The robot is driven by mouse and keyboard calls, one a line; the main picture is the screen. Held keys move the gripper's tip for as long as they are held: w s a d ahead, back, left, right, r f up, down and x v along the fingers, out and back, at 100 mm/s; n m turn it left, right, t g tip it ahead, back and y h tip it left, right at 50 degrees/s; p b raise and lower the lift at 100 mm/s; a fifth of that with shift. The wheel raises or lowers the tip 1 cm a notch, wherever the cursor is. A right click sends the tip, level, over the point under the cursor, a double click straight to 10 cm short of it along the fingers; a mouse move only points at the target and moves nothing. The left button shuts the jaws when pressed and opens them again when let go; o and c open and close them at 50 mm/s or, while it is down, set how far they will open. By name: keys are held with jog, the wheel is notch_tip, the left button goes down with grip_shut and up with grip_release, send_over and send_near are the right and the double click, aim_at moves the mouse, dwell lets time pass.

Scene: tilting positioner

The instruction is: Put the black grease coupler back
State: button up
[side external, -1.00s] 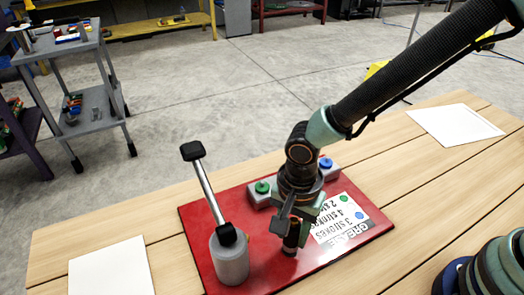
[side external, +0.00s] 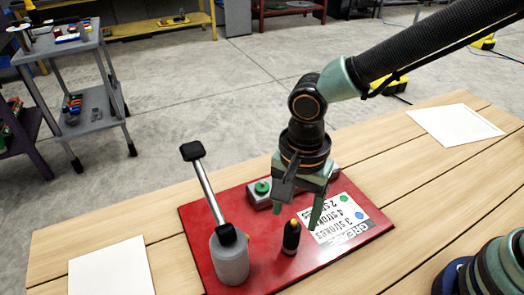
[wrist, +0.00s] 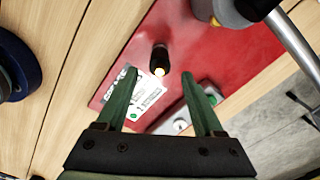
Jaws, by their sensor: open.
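The black grease coupler (side external: 291,238) stands upright on the red board (side external: 205,222), between the grey pump and the white label. Its tip is yellowish, and it also shows in the wrist view (wrist: 159,57). My gripper (side external: 295,218) is open and empty above and behind the coupler, with its fingers apart. In the wrist view my gripper (wrist: 157,88) has the coupler beyond its fingertips, not between them. A grey block (side external: 262,201) with a green button (side external: 262,187) lies behind, partly hidden by my gripper.
The grey pump (side external: 229,262) with its tilted lever (side external: 203,186) stands left of the coupler. The white label (side external: 345,215) lies to its right. White sheets (side external: 112,270) lie on the wooden table, and dark rings (side external: 490,268) stand at the lower right.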

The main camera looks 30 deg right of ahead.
notch_tip(320, 180, up, 6)
jog(key=shift+r, duration=0.1)
jog(key=d+r+n+t, duration=0.2)
jog(key=d+n, duration=0.1)
jog(key=d, duration=0.5)
jog(key=d+r+n+t, duration=0.1)
jog(key=d+r+n, duration=0.2)
jog(key=d, duration=0.5)
jog(key=w+d+r+n+t, duration=0.1)
jog(key=d+r+n+t, duration=0.1)
jog(key=d+n, duration=0.3)
jog(key=shift+d+r+t, duration=0.2)
jog(key=shift+d+t, duration=0.1)
jog(key=shift+d, duration=1.75)
